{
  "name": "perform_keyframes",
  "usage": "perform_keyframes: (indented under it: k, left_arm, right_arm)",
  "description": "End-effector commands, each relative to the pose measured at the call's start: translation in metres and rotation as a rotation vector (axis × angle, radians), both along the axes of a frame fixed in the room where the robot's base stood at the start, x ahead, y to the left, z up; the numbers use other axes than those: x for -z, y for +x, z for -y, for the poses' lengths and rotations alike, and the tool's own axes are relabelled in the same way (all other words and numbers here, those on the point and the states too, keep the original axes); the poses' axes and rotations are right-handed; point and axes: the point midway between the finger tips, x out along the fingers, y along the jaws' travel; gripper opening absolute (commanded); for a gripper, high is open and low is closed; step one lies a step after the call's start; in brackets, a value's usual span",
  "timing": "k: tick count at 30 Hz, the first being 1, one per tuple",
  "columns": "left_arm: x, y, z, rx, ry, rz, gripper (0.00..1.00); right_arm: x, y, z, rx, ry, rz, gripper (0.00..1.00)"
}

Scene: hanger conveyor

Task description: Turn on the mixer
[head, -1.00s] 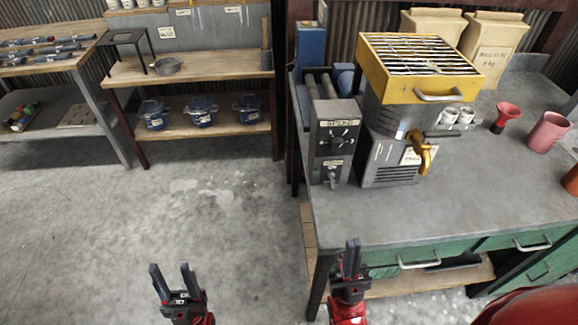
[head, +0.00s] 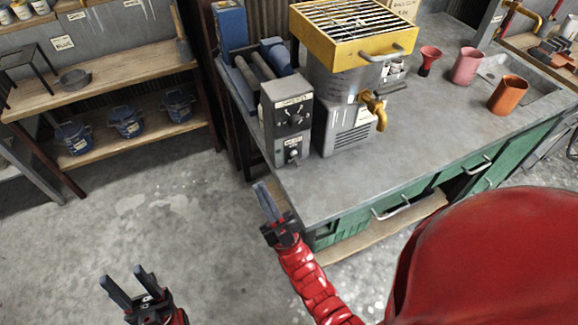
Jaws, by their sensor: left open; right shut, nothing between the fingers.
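The mixer appears to be the metal machine (head: 348,128) on the workbench, with a yellow slatted tray on top and a brass tap at its front; I cannot tell for sure. Left of it stands a grey control box (head: 287,120) with a dial on its upper face and a small switch (head: 293,154) low on its front. My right gripper (head: 264,200) is shut and empty, below and left of the control box, by the bench's left corner. My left gripper (head: 126,284) is open and empty over the floor at bottom left, far from the bench.
The grey workbench (head: 400,155) has green drawers with metal handles. A red funnel (head: 429,60), a pink cup (head: 466,65) and an orange cup (head: 507,95) stand at its right. Shelves with blue pots (head: 126,121) are at left. My red arm covers the lower right. Floor between is clear.

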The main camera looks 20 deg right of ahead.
Motion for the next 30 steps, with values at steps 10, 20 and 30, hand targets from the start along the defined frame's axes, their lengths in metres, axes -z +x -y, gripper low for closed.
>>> perform_keyframes:
  k: [10, 20, 30]
  left_arm:
    - [-0.047, 0.000, 0.000, 0.000, 0.000, 0.000, 0.50]
    - [-0.086, 0.000, 0.000, 0.000, 0.000, 0.000, 0.50]
    - [-0.114, 0.000, 0.000, 0.000, 0.000, 0.000, 0.50]
  right_arm:
    - [0.202, 0.213, -0.142, 0.124, -0.775, -0.882, 0.00]
    - [0.289, 0.235, -0.064, 0.672, -1.610, -1.505, 0.00]
    - [0.146, 0.147, 0.020, -1.343, 2.007, 1.975, 0.00]
